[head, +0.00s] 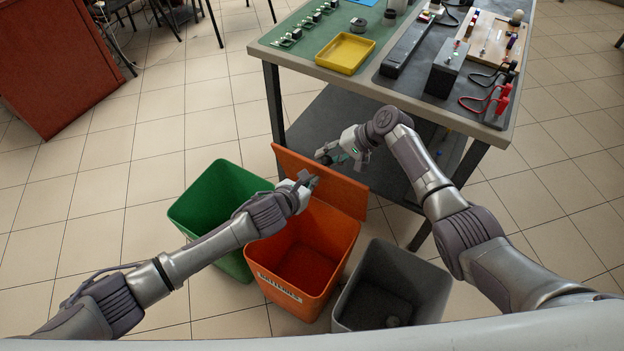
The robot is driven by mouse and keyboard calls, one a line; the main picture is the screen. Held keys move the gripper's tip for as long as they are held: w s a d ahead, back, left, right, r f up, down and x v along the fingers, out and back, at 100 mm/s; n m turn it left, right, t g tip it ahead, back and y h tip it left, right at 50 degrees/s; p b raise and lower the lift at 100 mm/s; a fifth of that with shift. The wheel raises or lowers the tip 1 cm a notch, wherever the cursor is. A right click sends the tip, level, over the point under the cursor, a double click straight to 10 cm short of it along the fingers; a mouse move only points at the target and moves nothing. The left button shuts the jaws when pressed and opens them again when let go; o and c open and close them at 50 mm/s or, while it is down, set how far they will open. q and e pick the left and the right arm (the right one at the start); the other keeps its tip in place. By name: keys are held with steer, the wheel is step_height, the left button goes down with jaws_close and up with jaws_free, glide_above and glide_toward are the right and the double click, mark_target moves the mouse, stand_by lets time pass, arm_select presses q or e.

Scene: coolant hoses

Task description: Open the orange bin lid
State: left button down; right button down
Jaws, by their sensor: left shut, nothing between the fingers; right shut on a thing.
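The orange bin (300,262) stands on the floor between two other bins, with a pale label on its front. Its orange lid (345,190) is raised at the back edge, leaning up toward the workbench, and the bin's inside shows. My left gripper (309,181) is shut and empty, just in front of the lid, over the bin's back part; whether it touches the lid is unclear. My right gripper (325,155) is near the lid's upper edge, shut on a small dark greenish thing (338,158) that is mostly hidden by the fingers.
A green bin (215,190) stands open to the left, and a grey bin (400,275) with a small grey item inside stands to the right. The workbench (375,82) with a yellow tray (345,54) and tools is behind.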

arm_select(q)
steer(key=shift+w+d+r, duration=0.1)
steer(key=shift+w, duration=0.1)
steer(key=shift+w+d+r, duration=0.3)
steer(key=shift+w+d, duration=0.1)
steer(key=shift+w, duration=0.35)
arm_select(e)
steer(key=shift+a, duration=0.1)
steer(key=shift+s+a+f, duration=0.1)
steer(key=shift+a, duration=0.05)
arm_select(q)
steer(key=shift+r, duration=0.15)
arm_select(e)
steer(key=c, duration=1.3)
jaws_free()
steer(key=shift+s, duration=0.1)
steer(key=o, duration=0.5)
